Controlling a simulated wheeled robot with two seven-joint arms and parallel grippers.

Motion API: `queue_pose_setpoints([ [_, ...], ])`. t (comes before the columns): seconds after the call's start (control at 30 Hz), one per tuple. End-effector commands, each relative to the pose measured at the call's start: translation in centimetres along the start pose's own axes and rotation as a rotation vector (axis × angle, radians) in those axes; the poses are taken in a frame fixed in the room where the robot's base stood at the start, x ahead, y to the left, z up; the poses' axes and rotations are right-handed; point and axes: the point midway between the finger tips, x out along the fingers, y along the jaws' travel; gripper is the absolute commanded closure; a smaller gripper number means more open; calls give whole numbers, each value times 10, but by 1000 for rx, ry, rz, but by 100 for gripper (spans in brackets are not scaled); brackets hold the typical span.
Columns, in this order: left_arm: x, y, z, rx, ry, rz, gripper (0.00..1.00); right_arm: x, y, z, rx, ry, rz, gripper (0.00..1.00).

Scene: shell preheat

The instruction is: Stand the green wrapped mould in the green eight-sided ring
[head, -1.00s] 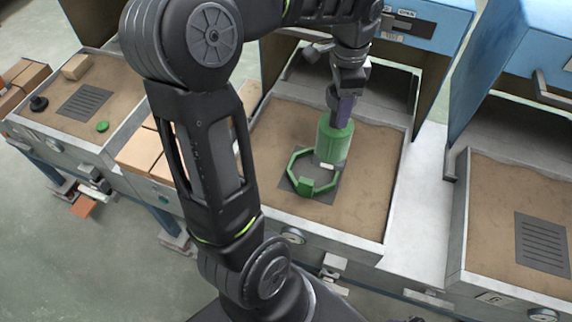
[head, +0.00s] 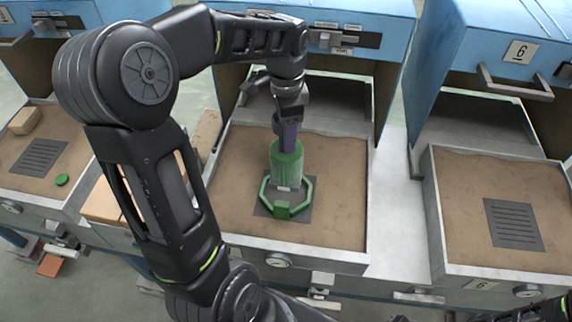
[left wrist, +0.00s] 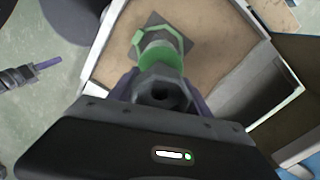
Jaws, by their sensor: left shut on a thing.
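The green wrapped mould (head: 286,165) is upright, and my left gripper (head: 288,138) is shut on its top from above. In the left wrist view the mould (left wrist: 158,58) shows below its grey, holed top end between the purple fingers. The green eight-sided ring (head: 282,210) lies on a dark grille plate in the middle sandy tray. The mould's lower end overlaps the rear part of the ring in the head view; I cannot tell whether it is inside or still above it. In the left wrist view a purple-fingered gripper, seemingly my right (left wrist: 46,65), is at the left, away from the mould.
The middle sand tray (head: 340,215) has raised metal walls and stands before an open blue oven. A second tray with a dark grille (head: 513,224) is at right. At left, another tray holds a grille (head: 40,157), a green disc (head: 62,180) and a tan block (head: 25,121).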

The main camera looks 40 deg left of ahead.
Motion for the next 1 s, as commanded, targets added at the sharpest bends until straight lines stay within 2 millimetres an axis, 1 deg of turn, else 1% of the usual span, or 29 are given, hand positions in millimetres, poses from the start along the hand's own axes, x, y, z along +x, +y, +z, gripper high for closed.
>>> queue_pose_setpoints([
  [0.1, 20, 0, 0, 0, -2, 3, 100, -4, -1, 0, 1, -1, 1, 64],
  [0.2, 32, 0, 0, 0, -1, 0, 100, -5, -1, 1, 1, -2, 2, 64],
  [0.3, 36, -1, 0, 0, 0, -2, 100, -4, -1, 1, 1, -2, 2, 64],
  [0.57, 37, -1, 0, 0, 0, -1, 100, -4, -1, 1, 1, -2, 2, 64],
  [0.67, 46, 0, 0, 0, -1, 0, 100, -6, -2, 1, 1, -2, 2, 64],
  [0.83, 68, 0, 0, -1, -1, 1, 100, -9, -3, 1, 2, -3, 3, 64],
  [0.9, 73, 0, 0, -1, 0, 0, 100, -9, -3, 1, 2, -3, 3, 64],
  [1.0, 74, -1, 0, -1, 2, -2, 100, -9, -2, 1, 2, -3, 4, 64],
])
